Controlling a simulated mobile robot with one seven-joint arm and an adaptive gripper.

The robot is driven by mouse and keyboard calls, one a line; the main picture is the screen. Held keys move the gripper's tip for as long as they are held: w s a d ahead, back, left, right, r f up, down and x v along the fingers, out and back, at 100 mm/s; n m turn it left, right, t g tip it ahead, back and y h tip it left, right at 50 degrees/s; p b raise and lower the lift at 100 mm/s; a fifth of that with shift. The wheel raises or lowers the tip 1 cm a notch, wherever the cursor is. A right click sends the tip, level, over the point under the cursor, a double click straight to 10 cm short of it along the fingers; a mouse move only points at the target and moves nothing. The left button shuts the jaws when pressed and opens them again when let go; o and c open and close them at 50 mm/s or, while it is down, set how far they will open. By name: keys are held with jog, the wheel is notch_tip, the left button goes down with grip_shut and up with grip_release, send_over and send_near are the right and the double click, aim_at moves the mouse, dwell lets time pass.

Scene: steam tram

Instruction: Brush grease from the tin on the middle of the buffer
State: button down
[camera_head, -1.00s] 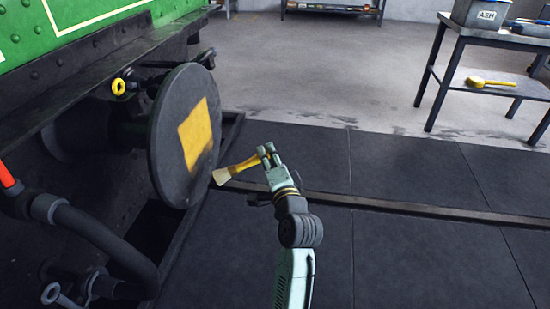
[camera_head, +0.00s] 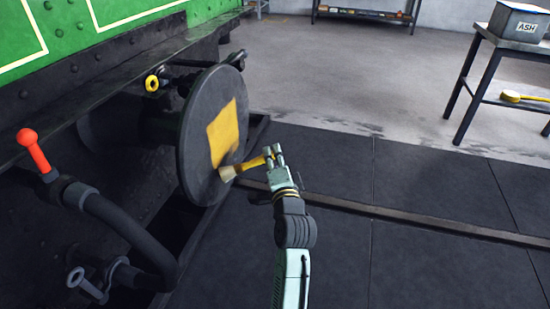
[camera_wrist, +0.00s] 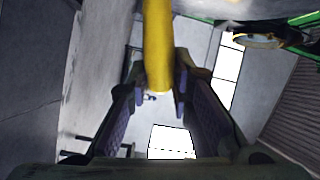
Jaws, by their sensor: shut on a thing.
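The buffer (camera_head: 196,140) is a round dark plate at the front of the green vehicle. My gripper (camera_head: 272,153) is shut on the yellow handle of a brush (camera_head: 257,162). The brush's pale bristles (camera_head: 228,173) point left and overlap the lower edge of the yellow patch in the head view; I cannot tell if they touch the plate. In the wrist view the yellow handle (camera_wrist: 158,50) runs between my gripper's fingers (camera_wrist: 160,95). No grease tin is in view.
A grey box marked ASH (camera_head: 516,24) stands on a metal table at the right, with a yellow-handled brush (camera_head: 512,96) on its lower shelf. A black hose with a red-handled lever (camera_head: 33,150) is at the left. A rail crosses the dark floor.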

jog(key=shift+w+a, duration=0.15)
jog(key=shift+a, duration=0.25)
dwell(0.3)
jog(key=shift+w+d, duration=1.3)
jog(key=shift+w, duration=2.7)
jog(key=shift+w+d, duration=1.3)
jog(key=shift+w, duration=2.65)
jog(key=shift+s+a+p, duration=0.9)
jog(key=shift+s+p, duration=0.45)
jog(key=shift+s, duration=1.3)
jog(key=shift+s+a+p, duration=0.85)
jog(key=shift+s+p, duration=0.5)
jog(key=shift+s, duration=1.3)
jog(key=shift+s+a+p, duration=0.9)
jog(key=shift+s+p, duration=0.45)
jog(key=shift+s, duration=1.3)
